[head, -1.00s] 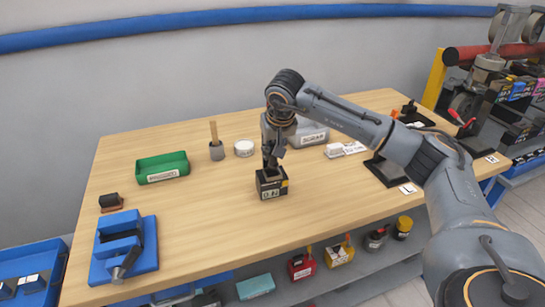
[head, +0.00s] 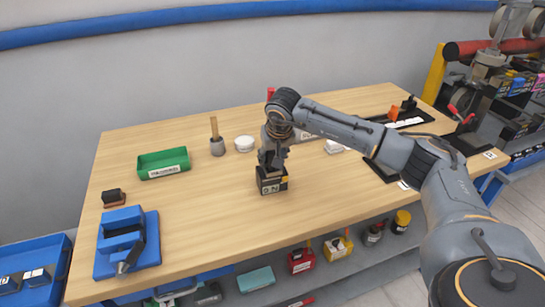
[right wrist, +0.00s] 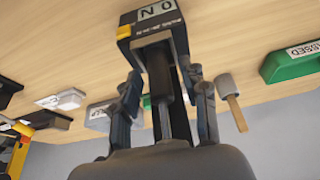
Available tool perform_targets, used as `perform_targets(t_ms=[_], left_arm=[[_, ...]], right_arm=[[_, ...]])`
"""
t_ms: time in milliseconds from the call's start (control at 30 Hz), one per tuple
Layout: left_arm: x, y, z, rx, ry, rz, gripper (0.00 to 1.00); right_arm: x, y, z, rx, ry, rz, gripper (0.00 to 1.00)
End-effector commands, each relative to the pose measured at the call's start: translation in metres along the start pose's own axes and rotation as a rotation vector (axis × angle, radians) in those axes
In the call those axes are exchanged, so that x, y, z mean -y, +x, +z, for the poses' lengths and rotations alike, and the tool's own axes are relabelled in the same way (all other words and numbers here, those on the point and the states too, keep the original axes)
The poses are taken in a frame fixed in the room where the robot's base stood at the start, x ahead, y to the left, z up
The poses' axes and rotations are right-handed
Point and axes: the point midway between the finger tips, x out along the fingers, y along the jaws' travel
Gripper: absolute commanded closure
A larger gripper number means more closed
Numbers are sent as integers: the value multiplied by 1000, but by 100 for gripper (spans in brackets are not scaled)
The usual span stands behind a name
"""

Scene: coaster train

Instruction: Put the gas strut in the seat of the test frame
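A small black block with a yellow corner and a white lettered label (head: 271,187) stands on the table near its middle; I take it for the test frame. It also shows at the top of the right wrist view (right wrist: 150,22). A dark cylinder (right wrist: 160,80), likely the gas strut, stands at the block's opening, between my fingers. How deep it sits is hidden. My right gripper (head: 270,163) is just above the block. In the right wrist view its fingers (right wrist: 166,75) are apart, one either side of the cylinder, with gaps visible. My left gripper is not in view.
A blue fixture (head: 127,243) stands at the front left. The table between them is clear.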

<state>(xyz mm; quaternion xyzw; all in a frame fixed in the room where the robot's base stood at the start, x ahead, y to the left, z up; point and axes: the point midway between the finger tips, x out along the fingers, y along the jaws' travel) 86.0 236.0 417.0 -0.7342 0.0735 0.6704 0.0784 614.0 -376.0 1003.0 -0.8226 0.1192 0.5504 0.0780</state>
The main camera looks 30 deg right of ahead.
Motion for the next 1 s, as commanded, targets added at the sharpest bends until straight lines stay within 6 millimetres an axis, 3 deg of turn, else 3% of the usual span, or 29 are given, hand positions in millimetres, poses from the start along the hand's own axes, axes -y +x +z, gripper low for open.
perform_targets(t_ms=[367,800,1000], left_arm=[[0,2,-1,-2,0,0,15],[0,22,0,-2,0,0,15],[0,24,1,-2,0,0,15]], right_arm=[[0,-10,-2,-4,0,-1,56],[0,-98,-1,-5,-1,-2,56],[0,-119,-1,-1,1,-1,56]])
